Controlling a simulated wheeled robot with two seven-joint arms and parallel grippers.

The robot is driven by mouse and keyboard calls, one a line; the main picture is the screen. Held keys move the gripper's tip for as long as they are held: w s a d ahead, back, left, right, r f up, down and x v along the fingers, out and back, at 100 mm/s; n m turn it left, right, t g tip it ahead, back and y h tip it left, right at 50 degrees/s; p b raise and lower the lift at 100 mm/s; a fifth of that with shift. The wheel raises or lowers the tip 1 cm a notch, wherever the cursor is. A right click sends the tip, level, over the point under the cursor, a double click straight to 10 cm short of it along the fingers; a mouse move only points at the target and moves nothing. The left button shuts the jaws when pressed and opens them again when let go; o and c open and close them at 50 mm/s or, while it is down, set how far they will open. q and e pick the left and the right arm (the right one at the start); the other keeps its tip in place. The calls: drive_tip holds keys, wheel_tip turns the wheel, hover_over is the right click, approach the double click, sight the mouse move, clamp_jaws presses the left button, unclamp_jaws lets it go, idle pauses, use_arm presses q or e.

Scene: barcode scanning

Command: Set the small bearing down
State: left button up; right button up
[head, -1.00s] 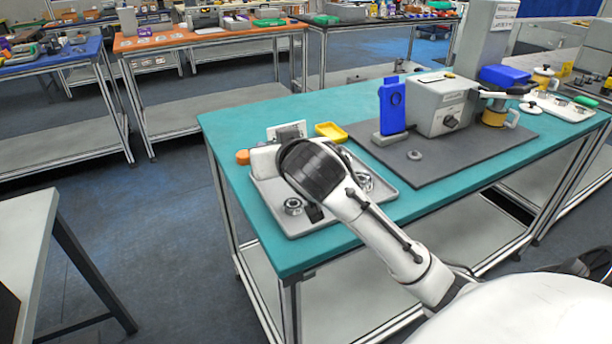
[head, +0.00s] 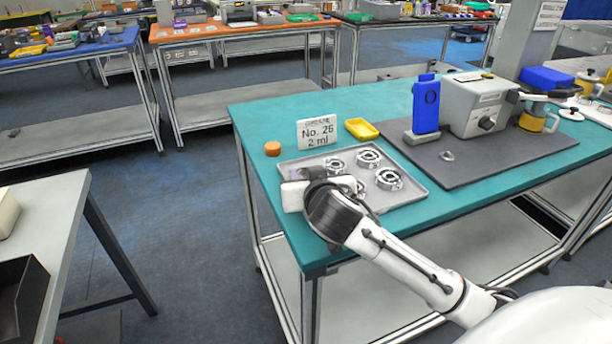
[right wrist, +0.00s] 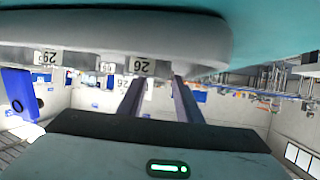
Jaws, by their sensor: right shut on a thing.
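My right gripper (head: 312,173) is low over the left part of the grey tray (head: 417,188). Its two fingers also show in the right wrist view (right wrist: 157,82), with their ends hidden behind a large pale rounded shape. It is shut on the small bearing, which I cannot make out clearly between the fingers. A metal bearing (head: 333,165) shows close to the fingertips; I cannot tell whether it is the held one. Other bearings stand in the tray at its back (head: 368,158) and right (head: 389,178). My arm hides the tray's front left. My left gripper is not in view.
A sign reading "No. 26 2 ml" (head: 319,132), an orange round piece (head: 272,148) and a yellow dish (head: 361,128) stand behind the tray. A dark mat (head: 480,165) at right bears a small ring (head: 446,155), a blue-fronted stand (head: 426,105) and a grey machine (head: 478,105).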

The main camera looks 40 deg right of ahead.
drive_tip(key=o, duration=0.8)
drive_tip(key=v, duration=1.2)
